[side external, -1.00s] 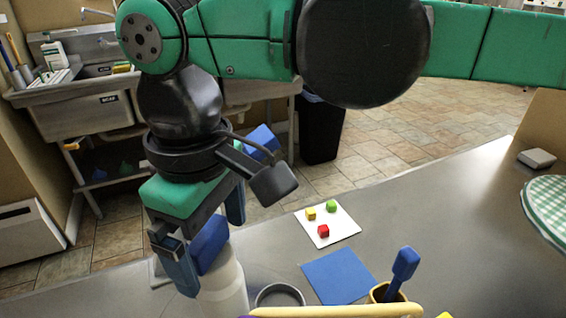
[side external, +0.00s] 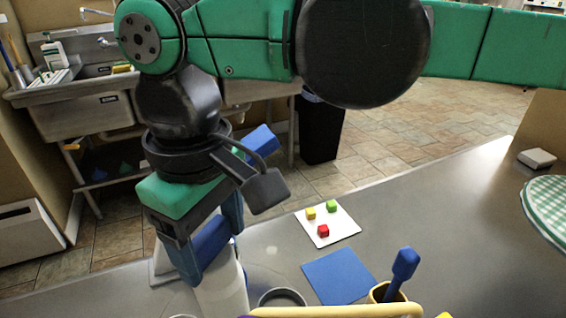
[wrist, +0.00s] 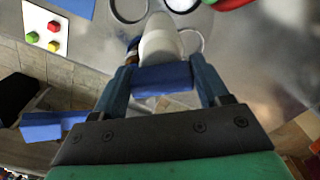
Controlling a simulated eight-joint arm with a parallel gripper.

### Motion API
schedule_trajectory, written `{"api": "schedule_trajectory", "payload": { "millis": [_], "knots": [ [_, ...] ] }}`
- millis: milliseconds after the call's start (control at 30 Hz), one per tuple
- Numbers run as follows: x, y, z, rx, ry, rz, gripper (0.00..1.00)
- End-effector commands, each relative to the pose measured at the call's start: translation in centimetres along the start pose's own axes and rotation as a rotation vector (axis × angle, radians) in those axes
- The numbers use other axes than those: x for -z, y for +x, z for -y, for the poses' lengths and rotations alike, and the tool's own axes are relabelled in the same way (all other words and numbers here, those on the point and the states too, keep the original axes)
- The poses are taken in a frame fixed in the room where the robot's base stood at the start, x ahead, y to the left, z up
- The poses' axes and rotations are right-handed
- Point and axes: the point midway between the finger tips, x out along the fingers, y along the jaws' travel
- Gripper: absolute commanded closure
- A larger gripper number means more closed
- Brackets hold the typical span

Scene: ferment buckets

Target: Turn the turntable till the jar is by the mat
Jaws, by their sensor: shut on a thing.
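My gripper (side external: 213,240) is shut on a blue block-like thing (side external: 210,243), seen between the fingers in the wrist view (wrist: 163,79). A white bottle-shaped thing (side external: 224,290) stands just below it; I cannot tell whether the two are joined. The blue mat (side external: 339,276) lies flat on the counter to the right of my gripper, and part of it shows at the top left of the wrist view (wrist: 75,6). I cannot clearly make out the turntable or which thing is the jar.
A grey ring-rimmed round thing (side external: 282,297) lies between the white thing and the mat. A white board (side external: 341,232) with red, yellow and green cubes is behind the mat. A yellow cup (side external: 378,293) holds a blue-handled tool (side external: 403,266).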

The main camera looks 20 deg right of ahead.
Motion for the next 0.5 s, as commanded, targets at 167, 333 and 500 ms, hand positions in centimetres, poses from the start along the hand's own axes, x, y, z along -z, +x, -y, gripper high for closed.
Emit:
{"api": "schedule_trajectory", "payload": {
  "millis": [167,333,500],
  "knots": [
    [0.02,-0.04,0.05,-0.001,0.085,0.0,1.0],
    [0.03,-0.04,0.11,-0.001,0.17,-0.001,1.0],
    [0.04,-0.04,0.16,-0.001,0.255,-0.001,1.0]
  ]
}}
